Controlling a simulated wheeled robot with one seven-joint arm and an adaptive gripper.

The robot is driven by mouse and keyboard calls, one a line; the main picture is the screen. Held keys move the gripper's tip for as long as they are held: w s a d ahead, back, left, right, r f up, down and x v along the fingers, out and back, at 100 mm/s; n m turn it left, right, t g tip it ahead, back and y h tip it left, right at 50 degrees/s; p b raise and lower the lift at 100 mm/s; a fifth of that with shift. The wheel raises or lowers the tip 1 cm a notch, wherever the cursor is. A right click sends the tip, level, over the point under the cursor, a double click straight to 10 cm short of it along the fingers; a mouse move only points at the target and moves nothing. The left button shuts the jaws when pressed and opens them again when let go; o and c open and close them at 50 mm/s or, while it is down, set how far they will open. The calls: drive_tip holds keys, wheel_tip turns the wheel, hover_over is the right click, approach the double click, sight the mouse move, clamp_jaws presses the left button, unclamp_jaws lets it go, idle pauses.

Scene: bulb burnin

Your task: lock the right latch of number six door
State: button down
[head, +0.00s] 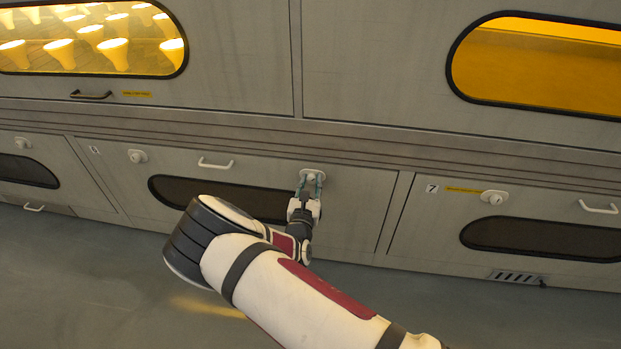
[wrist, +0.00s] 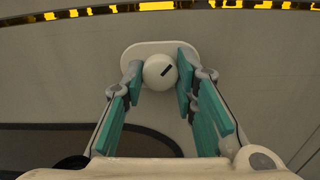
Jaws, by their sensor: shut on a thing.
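The number six door (head: 350,205) is the lower middle panel, with a small number plate (head: 94,150) at its upper left that is too small to read surely. Its right latch (head: 312,173) is a white round knob on a pale oval plate at the upper right. My gripper (head: 311,184) is shut on this knob. In the wrist view the knob (wrist: 160,72) sits between the teal finger pads, and its dark mark slants up to the right. The left latch (head: 137,156) is a similar knob, apart from my gripper.
A white handle (head: 215,163) and a dark oval window (head: 180,190) are on the same door. The number seven door (head: 440,220) is to the right, with its own knob (head: 494,197). Lit upper chambers (head: 90,45) are above. The grey floor (head: 80,290) is clear.

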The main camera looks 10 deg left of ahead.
drive_tip(key=n+p, duration=0.1)
drive_tip(key=n, duration=0.3)
drive_tip(key=shift+n+p, duration=0.3)
drive_tip(key=shift+p, duration=0.05)
drive_tip(key=shift+n+p, duration=0.4)
drive_tip(key=shift+n, duration=1.4)
drive_tip(key=c, duration=1.3)
unclamp_jaws()
drive_tip(key=shift+s, duration=0.1)
drive_tip(key=s, duration=1.1)
drive_tip(key=shift+s+a, duration=0.15)
drive_tip(key=shift+s, duration=0.25)
